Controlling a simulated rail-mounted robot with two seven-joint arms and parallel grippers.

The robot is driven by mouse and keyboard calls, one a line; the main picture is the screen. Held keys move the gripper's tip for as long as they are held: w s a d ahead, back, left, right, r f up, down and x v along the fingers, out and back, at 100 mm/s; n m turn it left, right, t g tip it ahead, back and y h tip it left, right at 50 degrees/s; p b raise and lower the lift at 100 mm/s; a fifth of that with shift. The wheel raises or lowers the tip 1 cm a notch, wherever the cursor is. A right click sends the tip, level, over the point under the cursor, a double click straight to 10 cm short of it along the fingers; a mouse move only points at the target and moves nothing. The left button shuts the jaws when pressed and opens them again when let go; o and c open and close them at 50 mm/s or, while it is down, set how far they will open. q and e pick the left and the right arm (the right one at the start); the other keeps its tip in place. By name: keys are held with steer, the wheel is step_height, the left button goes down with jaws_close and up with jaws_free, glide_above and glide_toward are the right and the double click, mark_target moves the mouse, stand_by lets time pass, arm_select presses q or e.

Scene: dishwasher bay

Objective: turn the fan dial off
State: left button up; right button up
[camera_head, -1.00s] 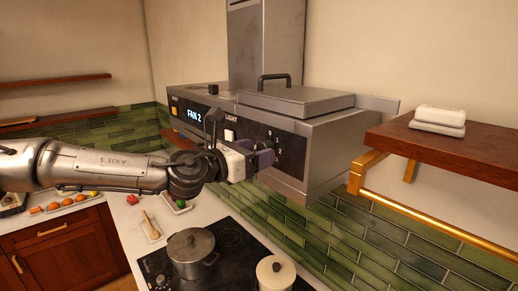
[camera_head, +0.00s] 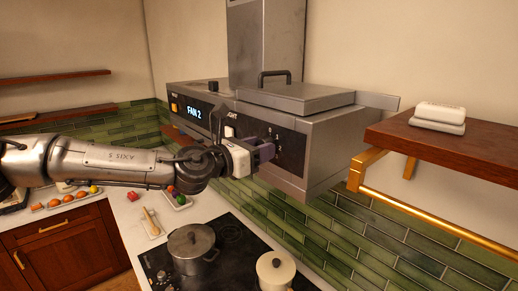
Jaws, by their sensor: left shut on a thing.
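The range hood (camera_head: 318,150) hangs over the cooktop, with a dark control panel on its front. Its display (camera_head: 194,112) reads FAN 2. My left gripper (camera_head: 264,151) is at the right part of this panel, its purple-grey fingers shut at the spot where the fan dial sits. The dial itself is hidden by the fingers. Small position numbers (camera_head: 278,145) show just right of the fingertips. My right gripper is not in view.
A white light switch (camera_head: 229,131) is just left of the gripper, and an orange button (camera_head: 174,108) is at the panel's left end. Pots stand on the cooktop (camera_head: 232,240) below. A wooden shelf (camera_head: 470,150) juts out at right.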

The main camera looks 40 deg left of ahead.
arm_select(q)
steer(key=shift+c, duration=0.9)
steer(key=n+b, duration=1)
steer(key=n, duration=0.7)
steer(key=shift+d+n, duration=0.1)
steer(key=shift+n, duration=0.2)
steer(key=shift+r+n+b, duration=0.1)
steer(key=shift+n+b, duration=0.2)
steer(key=o, duration=0.9)
steer(key=shift+s, duration=0.1)
